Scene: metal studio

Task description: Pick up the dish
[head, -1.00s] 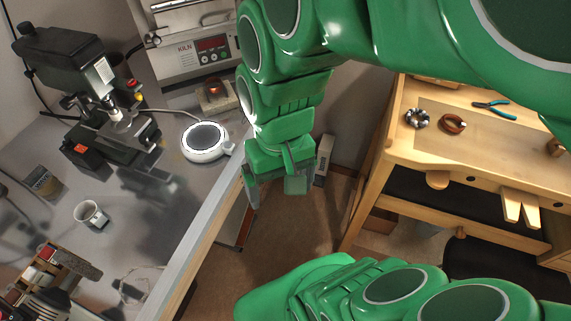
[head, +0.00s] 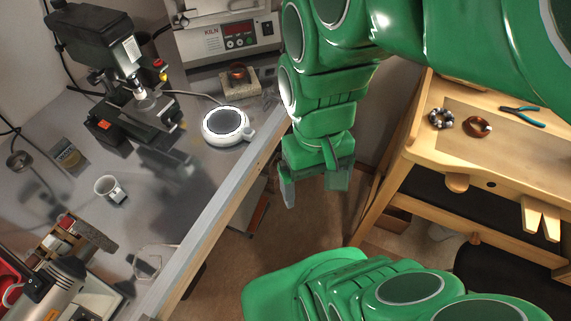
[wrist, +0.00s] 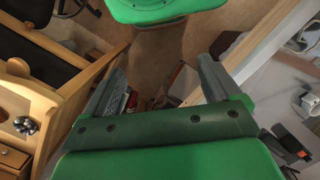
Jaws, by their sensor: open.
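A clear, faint-edged shape that looks like a shallow glass dish (head: 155,262) lies on the grey bench (head: 207,215) near its front edge, at the lower left of the head view. Its outline is hard to make out. A small white cup (head: 110,190) stands on the bench behind it. My gripper (head: 314,188) is open and empty, pointing down past the bench's front edge, over the gap above the floor and well to the right of the dish. In the wrist view my gripper (wrist: 162,72) shows two spread fingers with nothing between them; I cannot make out the dish there.
A white round hotplate (head: 226,124), a kiln (head: 228,40) and a dark drill-press-like machine (head: 100,45) stand on the bench. A tool and red box (head: 12,285) crowd the lower left. A wooden workbench (head: 480,160) stands right, beyond a floor gap.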

